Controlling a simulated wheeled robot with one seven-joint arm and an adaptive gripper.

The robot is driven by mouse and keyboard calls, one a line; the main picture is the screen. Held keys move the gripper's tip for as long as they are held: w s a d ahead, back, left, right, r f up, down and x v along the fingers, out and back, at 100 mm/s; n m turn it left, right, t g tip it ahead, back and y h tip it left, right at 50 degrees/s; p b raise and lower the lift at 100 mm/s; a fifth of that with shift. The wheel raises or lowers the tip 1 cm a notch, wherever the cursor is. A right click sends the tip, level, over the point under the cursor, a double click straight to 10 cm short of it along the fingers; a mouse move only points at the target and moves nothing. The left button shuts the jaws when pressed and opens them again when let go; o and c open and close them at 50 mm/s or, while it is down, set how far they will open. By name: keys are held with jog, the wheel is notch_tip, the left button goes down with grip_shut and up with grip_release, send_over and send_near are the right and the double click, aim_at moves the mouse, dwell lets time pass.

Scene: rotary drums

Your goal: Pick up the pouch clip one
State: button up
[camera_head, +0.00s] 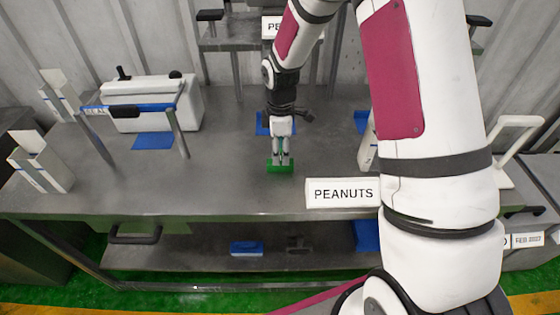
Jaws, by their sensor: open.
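A PEANUTS sign (343,193) stands at the table's front edge. A blue item (246,248) lies on the lower shelf. The table's middle is mostly clear.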

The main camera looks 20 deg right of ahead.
aim_at(270, 168)
jog(key=shift+w+f+p, duration=0.1)
jog(key=shift+f+p, duration=0.35)
jog(key=shift+f, duration=2.15)
grip_shut()
